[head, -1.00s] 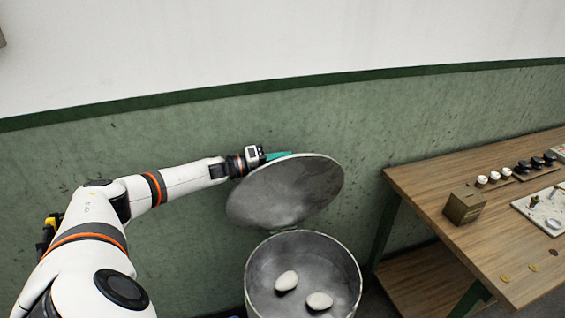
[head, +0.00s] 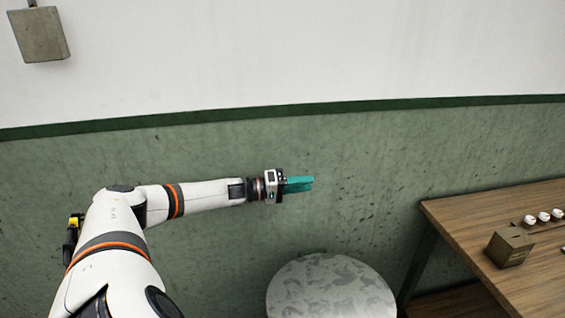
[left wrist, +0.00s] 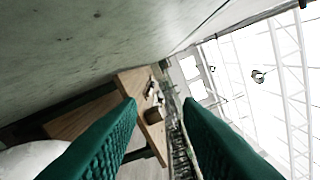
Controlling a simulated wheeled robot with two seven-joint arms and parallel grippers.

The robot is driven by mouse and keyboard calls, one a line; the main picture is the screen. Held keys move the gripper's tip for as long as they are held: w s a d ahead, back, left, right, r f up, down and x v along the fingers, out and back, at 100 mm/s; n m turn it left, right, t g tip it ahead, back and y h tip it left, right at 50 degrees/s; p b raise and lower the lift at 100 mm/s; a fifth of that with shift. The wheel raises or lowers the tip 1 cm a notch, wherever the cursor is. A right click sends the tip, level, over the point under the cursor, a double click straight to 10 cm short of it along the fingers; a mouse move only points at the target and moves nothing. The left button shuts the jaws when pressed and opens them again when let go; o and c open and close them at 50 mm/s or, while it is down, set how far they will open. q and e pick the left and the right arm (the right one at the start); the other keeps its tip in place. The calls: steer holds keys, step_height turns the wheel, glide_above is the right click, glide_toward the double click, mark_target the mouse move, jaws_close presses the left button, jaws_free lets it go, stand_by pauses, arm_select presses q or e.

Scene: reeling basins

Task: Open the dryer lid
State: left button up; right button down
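The dryer lid (head: 330,290) is a round, pale grey speckled disc at the bottom of the head view. It lies down over the dryer, whose drum and contents are hidden; the picture's lower edge cuts it off. My left gripper (head: 300,184) is above the lid, in front of the green wall, apart from it and empty. In the left wrist view its two teal fingers (left wrist: 160,105) are spread with a clear gap. A pale rounded surface, likely the lid, shows at that view's lower left (left wrist: 28,158). My right gripper is not in view.
A wooden table (head: 470,215) stands to the right of the dryer, with a small brown box (head: 509,247) and several white cups (head: 543,217) on it. A grey box (head: 39,34) hangs at the upper left. The space around my left gripper is clear.

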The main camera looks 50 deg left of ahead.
arm_select(q)
steer(key=v, duration=0.7)
steer(key=shift+s+a+b, duration=0.15)
steer(key=shift+s+b, duration=0.05)
steer(key=shift+b, duration=0.15)
